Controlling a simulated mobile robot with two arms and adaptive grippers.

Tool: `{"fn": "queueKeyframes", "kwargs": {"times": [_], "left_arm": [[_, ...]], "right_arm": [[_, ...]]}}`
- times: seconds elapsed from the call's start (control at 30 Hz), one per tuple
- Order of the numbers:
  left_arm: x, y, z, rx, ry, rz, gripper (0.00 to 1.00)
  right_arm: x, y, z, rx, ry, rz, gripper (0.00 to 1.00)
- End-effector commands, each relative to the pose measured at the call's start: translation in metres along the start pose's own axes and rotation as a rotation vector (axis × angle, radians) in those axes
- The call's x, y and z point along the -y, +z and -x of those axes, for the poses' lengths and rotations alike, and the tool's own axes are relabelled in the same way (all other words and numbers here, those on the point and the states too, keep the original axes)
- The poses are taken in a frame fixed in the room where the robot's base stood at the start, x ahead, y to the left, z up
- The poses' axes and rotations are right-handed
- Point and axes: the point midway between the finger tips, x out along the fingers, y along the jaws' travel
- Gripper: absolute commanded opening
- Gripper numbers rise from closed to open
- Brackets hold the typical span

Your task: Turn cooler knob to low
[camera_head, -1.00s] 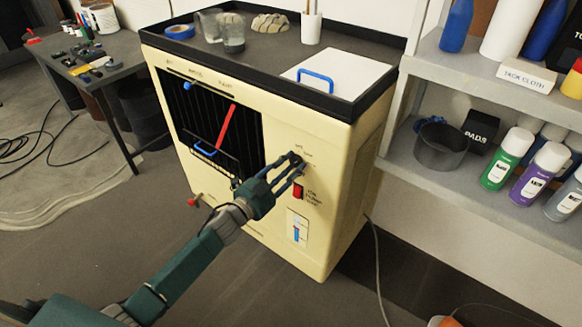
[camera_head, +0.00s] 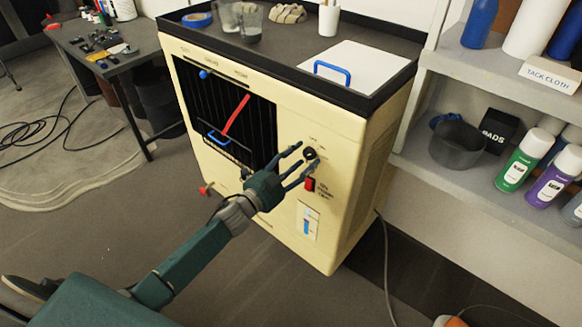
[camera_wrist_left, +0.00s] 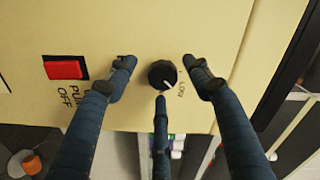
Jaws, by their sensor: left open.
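The cooler (camera_head: 340,215) is a cream cabinet with a dark grille in the head view. Its small black round knob (camera_head: 311,153) is at the upper right of the front; it also shows in the left wrist view (camera_wrist_left: 162,74). The knob's white mark points to the lower right, towards a small label that appears to read LOW. My left gripper (camera_head: 308,155) is open at the knob. In the left wrist view its fingers (camera_wrist_left: 158,68) stand spread left and right of the knob, with a third below; gaps show at the sides. My right gripper is not in view.
A red switch (camera_head: 310,184) sits just below the knob, with a blue-and-red gauge (camera_head: 308,222) under it. A blue handle (camera_head: 213,137) and red lever (camera_head: 236,115) are on the grille. Shelves (camera_head: 455,185) with spray cans stand right.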

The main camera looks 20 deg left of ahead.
Motion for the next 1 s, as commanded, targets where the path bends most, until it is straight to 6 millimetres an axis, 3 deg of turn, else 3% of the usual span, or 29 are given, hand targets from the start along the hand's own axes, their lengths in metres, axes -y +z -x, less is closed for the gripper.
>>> {"fn": "queueKeyframes", "kwargs": {"times": [0.53,0.7,1.0], "left_arm": [[-0.001,0.004,0.103,0.007,0.003,0.000,0.51],[0.000,0.004,0.115,0.007,0.002,0.000,0.51],[0.000,0.004,0.117,0.006,0.001,0.000,0.51]], "right_arm": [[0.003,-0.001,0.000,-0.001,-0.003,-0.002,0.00],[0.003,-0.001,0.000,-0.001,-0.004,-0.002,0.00],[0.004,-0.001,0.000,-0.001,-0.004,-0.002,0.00]]}}
